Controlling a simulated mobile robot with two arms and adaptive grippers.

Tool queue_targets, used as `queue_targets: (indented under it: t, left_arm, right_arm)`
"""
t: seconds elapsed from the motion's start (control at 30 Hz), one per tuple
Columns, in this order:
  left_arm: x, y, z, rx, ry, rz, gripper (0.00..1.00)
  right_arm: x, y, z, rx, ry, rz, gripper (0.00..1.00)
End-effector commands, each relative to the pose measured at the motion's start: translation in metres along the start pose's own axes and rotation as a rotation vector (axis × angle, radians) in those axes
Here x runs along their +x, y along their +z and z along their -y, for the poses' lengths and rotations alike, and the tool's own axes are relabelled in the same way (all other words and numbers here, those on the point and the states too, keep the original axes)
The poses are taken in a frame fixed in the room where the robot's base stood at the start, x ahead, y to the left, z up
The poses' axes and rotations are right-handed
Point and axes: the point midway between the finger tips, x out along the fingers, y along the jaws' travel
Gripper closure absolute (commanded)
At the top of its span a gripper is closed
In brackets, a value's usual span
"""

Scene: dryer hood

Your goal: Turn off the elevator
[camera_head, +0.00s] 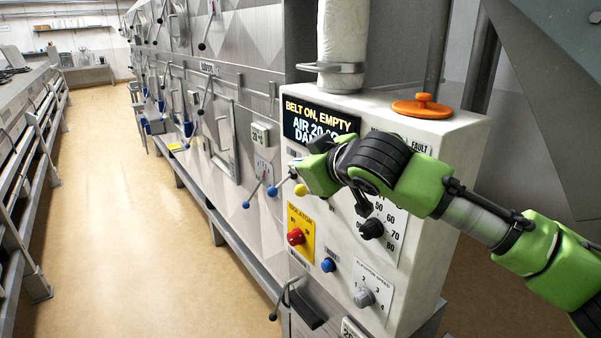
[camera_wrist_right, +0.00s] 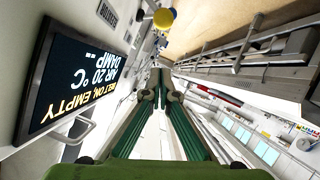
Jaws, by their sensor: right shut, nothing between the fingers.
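A white control box (camera_head: 455,135) stands on the right of the head view. Its display (camera_head: 300,122) reads "BELT ON, EMPTY", "AIR 20" and part of "DAMP"; the display also shows in the wrist view (camera_wrist_right: 75,85). A red knob (camera_head: 296,237) sits on a yellow isolator plate (camera_head: 305,220), with a blue knob (camera_head: 328,265) to its right. A black dial (camera_head: 371,229) and a grey speed knob (camera_head: 364,298) are further right. My right gripper (camera_wrist_right: 160,85) is shut and empty, in front of the panel below the display, hiding part of it. My left gripper is out of view.
A yellow ball-shaped knob (camera_head: 300,189) and a blue ball-ended lever (camera_head: 246,205) are close to my right gripper. An orange lid (camera_head: 422,106) lies on the box. Metal dryer cabinets (camera_head: 255,50) line the aisle; the tan floor (camera_head: 110,220) is open.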

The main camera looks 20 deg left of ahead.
Motion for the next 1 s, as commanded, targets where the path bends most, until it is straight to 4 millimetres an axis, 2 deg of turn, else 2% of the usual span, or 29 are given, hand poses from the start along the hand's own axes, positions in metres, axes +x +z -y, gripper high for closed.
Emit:
queue_targets:
  t: [0.03, 0.17, 0.2, 0.3, 0.5, 1.0]
  left_arm:
    - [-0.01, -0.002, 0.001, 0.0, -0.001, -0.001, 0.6]
    - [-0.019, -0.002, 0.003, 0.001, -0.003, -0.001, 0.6]
    - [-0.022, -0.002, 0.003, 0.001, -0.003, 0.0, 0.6]
    - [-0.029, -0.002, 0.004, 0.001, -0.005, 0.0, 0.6]
    - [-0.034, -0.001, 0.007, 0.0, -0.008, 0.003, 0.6]
    - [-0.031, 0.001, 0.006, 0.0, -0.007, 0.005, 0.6]
  right_arm:
    - [0.009, -0.004, -0.001, 0.0, 0.0, 0.003, 1.0]
    - [0.031, -0.003, -0.001, 0.0, 0.0, 0.003, 1.0]
    - [0.034, 0.003, -0.002, 0.001, 0.001, 0.004, 1.0]
    - [0.037, 0.02, -0.001, 0.0, -0.001, 0.003, 1.0]
    - [0.042, 0.036, 0.0, 0.0, 0.0, 0.001, 1.0]
    - [0.043, 0.04, 0.002, -0.008, 0.004, -0.001, 1.0]
